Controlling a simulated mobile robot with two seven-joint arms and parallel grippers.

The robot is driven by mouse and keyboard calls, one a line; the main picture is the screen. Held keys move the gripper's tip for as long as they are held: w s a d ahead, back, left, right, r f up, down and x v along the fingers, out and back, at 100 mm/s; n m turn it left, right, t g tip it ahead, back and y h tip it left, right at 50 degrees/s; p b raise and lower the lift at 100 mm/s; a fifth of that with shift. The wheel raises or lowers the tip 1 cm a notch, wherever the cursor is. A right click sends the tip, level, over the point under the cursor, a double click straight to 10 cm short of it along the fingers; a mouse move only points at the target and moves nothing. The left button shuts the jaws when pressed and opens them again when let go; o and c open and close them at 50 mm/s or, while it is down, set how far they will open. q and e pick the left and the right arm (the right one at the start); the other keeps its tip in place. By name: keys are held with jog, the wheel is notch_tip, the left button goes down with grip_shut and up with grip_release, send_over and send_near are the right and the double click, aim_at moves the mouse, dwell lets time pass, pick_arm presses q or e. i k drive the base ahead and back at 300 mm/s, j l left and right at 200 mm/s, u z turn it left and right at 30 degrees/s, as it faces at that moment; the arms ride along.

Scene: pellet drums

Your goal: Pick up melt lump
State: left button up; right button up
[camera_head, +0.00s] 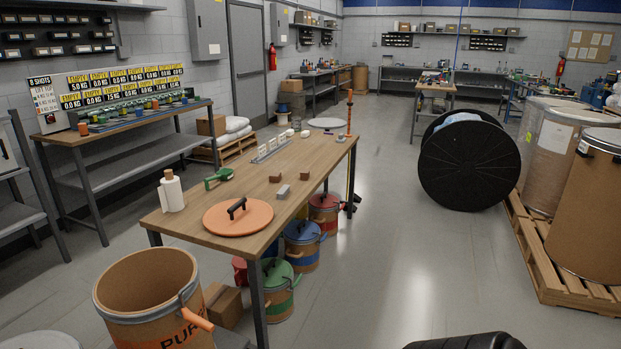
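I cannot tell for certain which thing is the melt lump. Small candidates lie on the long wooden table (215,190). A brown block (275,179) and a second brown block (304,176) lie near its middle, with a grey block (283,191) just in front of them. Small white pieces (305,133) lie towards the far end. An open brown drum (140,318) stands at the near left of the table; its bottom inside is hidden. Neither of my grippers shows in the head view.
The table also bears an orange lid (260,216) with a black handle, a green scoop (219,177) and a paper roll (172,190). Lidded drums (302,244) stand beneath. Right are a black reel (468,175) and a pallet (560,272) of drums. The floor between is clear.

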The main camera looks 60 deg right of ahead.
aim_at(276, 177)
jog(key=z, duration=1.8)
jog(key=i+l+z, duration=0.1)
jog(key=z, duration=0.3)
jog(key=i+z, duration=0.15)
jog(key=z, duration=0.25)
jog(key=i, duration=4.2)
jog(key=i+u, duration=0.4)
jog(key=i+l+u, duration=0.2)
jog(key=i+u, duration=0.2)
